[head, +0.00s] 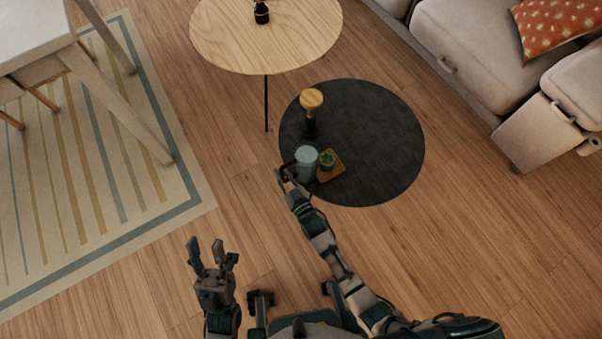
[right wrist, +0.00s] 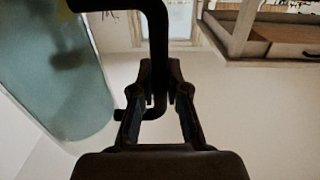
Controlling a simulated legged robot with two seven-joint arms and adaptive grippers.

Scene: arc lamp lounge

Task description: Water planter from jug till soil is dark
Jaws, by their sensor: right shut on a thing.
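The pale blue-grey jug (head: 306,164) is near the left edge of a dark round surface in the head view. My right gripper (head: 285,174) is at its left side, shut on its black handle. In the right wrist view the handle (right wrist: 155,30) runs down between the fingers (right wrist: 160,92), with the jug body (right wrist: 55,70) at left. I cannot tell whether the jug is lifted. The small planter (head: 327,160), with green growth, stands just right of the jug on a square wooden tray (head: 333,172). Its soil is too small to judge. My left gripper (head: 212,255) is open and empty, away to the left.
A yellow-topped object (head: 311,99) on a dark stem stands behind the jug. The dark round surface (head: 378,145) is clear on its right. A wooden round table (head: 265,40) is beyond. A sofa (head: 470,55) is at upper right, a striped rug (head: 95,190) at left.

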